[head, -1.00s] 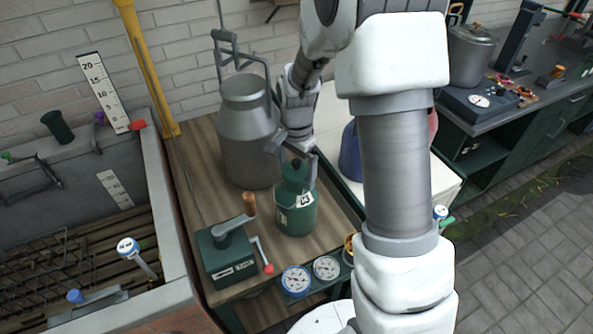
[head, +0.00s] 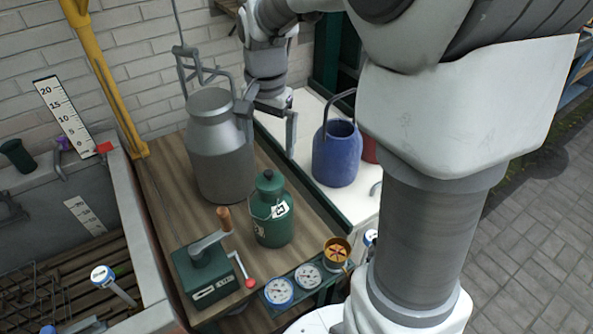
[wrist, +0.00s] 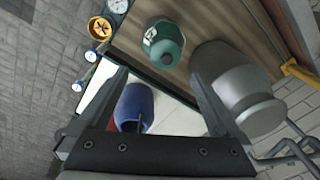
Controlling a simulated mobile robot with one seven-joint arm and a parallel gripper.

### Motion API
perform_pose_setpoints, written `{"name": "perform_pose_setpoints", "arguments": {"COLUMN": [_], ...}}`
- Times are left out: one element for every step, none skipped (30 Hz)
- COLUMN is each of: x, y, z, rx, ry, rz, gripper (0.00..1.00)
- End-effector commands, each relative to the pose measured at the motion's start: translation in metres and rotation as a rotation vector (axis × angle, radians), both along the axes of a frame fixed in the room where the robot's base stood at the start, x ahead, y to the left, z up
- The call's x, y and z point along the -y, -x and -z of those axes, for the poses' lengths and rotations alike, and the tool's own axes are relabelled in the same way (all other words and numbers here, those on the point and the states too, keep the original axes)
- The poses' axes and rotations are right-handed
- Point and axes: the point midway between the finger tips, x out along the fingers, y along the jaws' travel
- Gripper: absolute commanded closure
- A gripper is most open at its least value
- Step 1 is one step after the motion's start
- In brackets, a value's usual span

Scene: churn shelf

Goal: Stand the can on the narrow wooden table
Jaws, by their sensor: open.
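The green can (head: 272,225), with a small neck, a dark lid and a white label, stands upright on the narrow wooden table (head: 168,205). The can also shows at the top of the wrist view (wrist: 165,48), beyond the fingertips. My gripper (head: 268,124) is open and empty. It hangs above and behind the can, clear of it, beside the grey churn. In the wrist view both fingers (wrist: 160,82) are spread wide with nothing held between them.
The tall grey churn (head: 220,160) stands behind the can. A green crank box (head: 205,278) and gauges (head: 308,275) lie at the front. A blue jug (head: 337,160) stands on the white surface to the right. A grey basin (head: 130,220) borders the left.

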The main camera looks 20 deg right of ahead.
Motion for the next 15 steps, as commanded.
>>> {"name": "perform_pose_setpoints", "arguments": {"x": [0.000, 0.000, 0.000, 0.000, 0.000, 0.000, 0.000, -0.001, -0.001, -0.001, -0.002, -0.002, -0.002, -0.002, -0.002], "y": [0.011, 0.017, 0.024, 0.030, 0.036, 0.044, 0.051, 0.057, 0.065, 0.071, 0.077, 0.085, 0.091, 0.097, 0.105], "z": [-0.012, -0.017, -0.023, -0.028, -0.032, -0.038, -0.041, -0.045, -0.049, -0.053, -0.055, -0.059, -0.061, -0.064, -0.066], "rx": [0.029, 0.041, 0.059, 0.073, 0.086, 0.103, 0.115, 0.129, 0.146, 0.159, 0.173, 0.190, 0.203, 0.216, 0.232], "ry": [0.004, 0.007, 0.012, 0.015, 0.020, 0.026, 0.031, 0.036, 0.043, 0.050, 0.057, 0.067, 0.074, 0.083, 0.094], "rz": [-0.042, -0.069, -0.103, -0.129, -0.156, -0.190, -0.217, -0.243, -0.278, -0.306, -0.332, -0.366, -0.392, -0.416, -0.450], "gripper": [0.00, 0.00, 0.00, 0.00, 0.00, 0.00, 0.00, 0.00, 0.00, 0.00, 0.00, 0.00, 0.00, 0.00, 0.00]}}
